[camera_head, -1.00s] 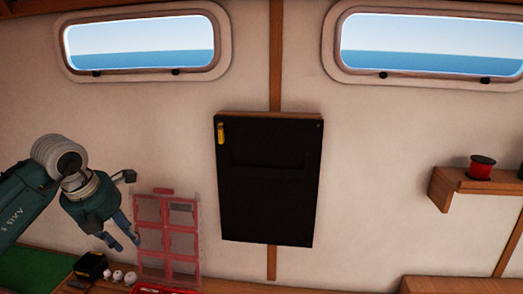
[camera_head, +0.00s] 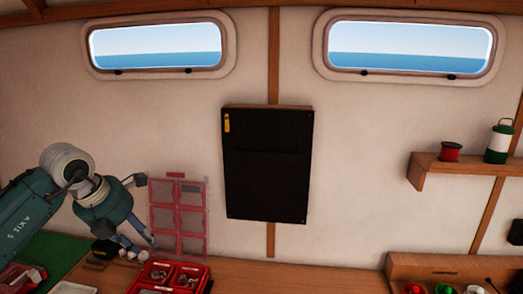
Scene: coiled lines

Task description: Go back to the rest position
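My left gripper (camera_head: 140,246) hangs over the left part of the workbench, its fingers pointing down and to the right. Its two fingers look apart, with nothing seen between them. It is in front of the wall, beside the upright red-framed clear lid (camera_head: 179,216) of a red box. My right gripper is not in view.
The red box (camera_head: 198,282) with small parts in compartments stands open on the bench (camera_head: 296,278). A black panel (camera_head: 266,165) hangs on the wall. A shelf (camera_head: 468,164) at right holds a red spool (camera_head: 450,151) and a lantern (camera_head: 499,142). The bench middle looks clear.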

